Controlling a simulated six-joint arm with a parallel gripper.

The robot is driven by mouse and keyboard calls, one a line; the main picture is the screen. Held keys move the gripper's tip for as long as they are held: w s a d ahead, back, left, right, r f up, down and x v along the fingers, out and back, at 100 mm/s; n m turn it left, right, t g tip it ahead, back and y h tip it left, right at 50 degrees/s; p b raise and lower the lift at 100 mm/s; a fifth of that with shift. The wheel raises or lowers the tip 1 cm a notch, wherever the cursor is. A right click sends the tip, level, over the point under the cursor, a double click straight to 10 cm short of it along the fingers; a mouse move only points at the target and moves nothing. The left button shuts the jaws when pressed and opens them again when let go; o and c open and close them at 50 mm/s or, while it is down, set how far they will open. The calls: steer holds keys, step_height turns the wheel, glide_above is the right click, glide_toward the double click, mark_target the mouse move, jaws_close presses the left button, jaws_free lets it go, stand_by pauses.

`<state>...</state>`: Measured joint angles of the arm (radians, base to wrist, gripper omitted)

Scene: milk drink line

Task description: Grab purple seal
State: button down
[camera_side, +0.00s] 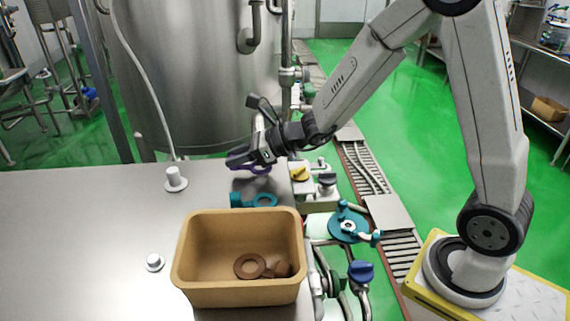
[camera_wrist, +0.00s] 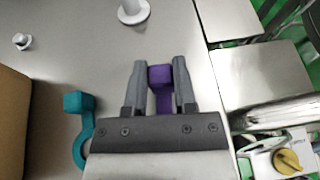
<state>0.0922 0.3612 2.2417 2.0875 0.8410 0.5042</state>
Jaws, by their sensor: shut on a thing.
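The purple seal (camera_wrist: 161,78) is between the two fingers of my gripper (camera_wrist: 159,80) in the wrist view. Its block-shaped tab shows between the fingertips, and the part nearer the wrist is hidden by the gripper body. In the side view, my gripper (camera_side: 240,160) is low over the steel table, with part of the purple seal (camera_side: 259,170) showing under it. My gripper is shut on the seal. I cannot tell whether the seal touches the table.
A teal seal (camera_side: 264,200) lies beside the tan bin (camera_side: 190,255), which holds brown rings (camera_side: 250,266). White fittings (camera_side: 176,181) (camera_side: 154,262) stand on the table (camera_side: 80,220). Valves and pipes with a yellow knob (camera_side: 299,174) line the right edge. A large steel tank (camera_side: 200,80) stands behind.

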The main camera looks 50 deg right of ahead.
steer(key=shift+r, duration=4.25)
